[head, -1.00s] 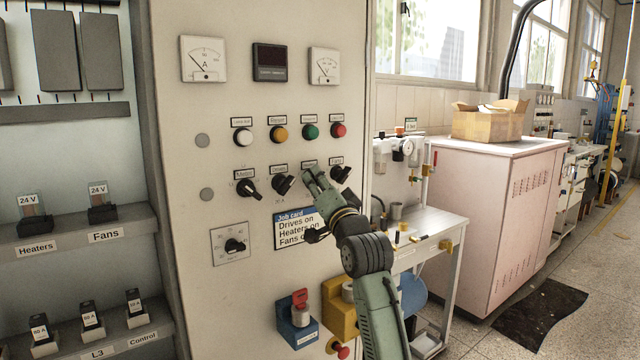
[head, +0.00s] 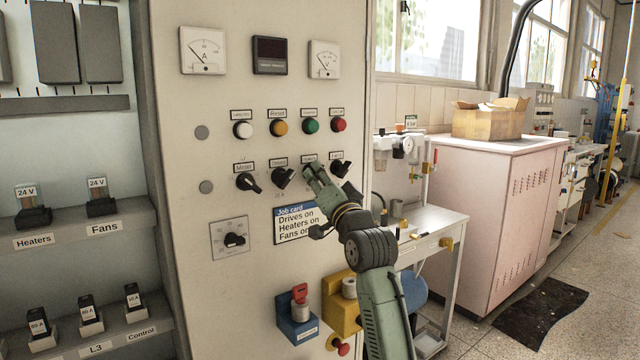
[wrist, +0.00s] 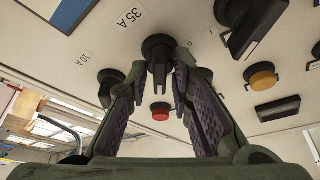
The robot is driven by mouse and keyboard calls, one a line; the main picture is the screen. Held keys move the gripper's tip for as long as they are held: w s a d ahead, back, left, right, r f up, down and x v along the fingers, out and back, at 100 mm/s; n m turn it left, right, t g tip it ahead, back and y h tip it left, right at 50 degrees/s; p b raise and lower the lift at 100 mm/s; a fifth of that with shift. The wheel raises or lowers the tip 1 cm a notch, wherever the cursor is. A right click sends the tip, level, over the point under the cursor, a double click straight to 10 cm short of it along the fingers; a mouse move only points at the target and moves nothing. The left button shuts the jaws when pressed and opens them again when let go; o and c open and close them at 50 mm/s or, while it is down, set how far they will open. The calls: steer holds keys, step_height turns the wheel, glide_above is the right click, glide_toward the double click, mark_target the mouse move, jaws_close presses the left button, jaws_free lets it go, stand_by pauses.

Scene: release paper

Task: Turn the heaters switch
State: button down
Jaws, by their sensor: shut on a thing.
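My gripper (head: 314,174) is at the third switch from the left in the panel's switch row. The job card and the label order suggest this is the heaters switch, though its label is partly unreadable. In the wrist view, my gripper (wrist: 164,68) has its two fingers shut on the sides of the black heaters switch (wrist: 158,44). In the head view the fingers hide this switch, so its angle cannot be told there. The drives switch (head: 283,179) is tilted just to the left, and the fans switch (head: 341,168) is tilted just to the right.
Coloured push buttons (head: 310,125) sit above the switch row. The job card (head: 293,224) is below, beside my wrist. A dial (head: 234,240), a blue box with a red key (head: 298,318) and a yellow box (head: 342,302) are lower on the panel.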

steer(key=shift+w+d+n+g+y+b, duration=0.1)
steer(key=shift+n+g+y+b, duration=1.2)
steer(key=shift+n, duration=2.6)
steer(key=shift+w+d+n+g+y+b, duration=0.1)
steer(key=shift+n+g+y+b, duration=1.25)
steer(key=shift+n, duration=2.55)
steer(key=shift+d+n+g+y+b, duration=0.1)
steer(key=shift+n+g+y+b, duration=1.2)
steer(key=shift+n, duration=2.6)
steer(key=shift+n+t+y+p, duration=0.25)
steer(key=shift+n+y+p, duration=0.05)
steer(key=shift+y+p, duration=0.2)
steer(key=c, duration=1.7)
jaws_free()
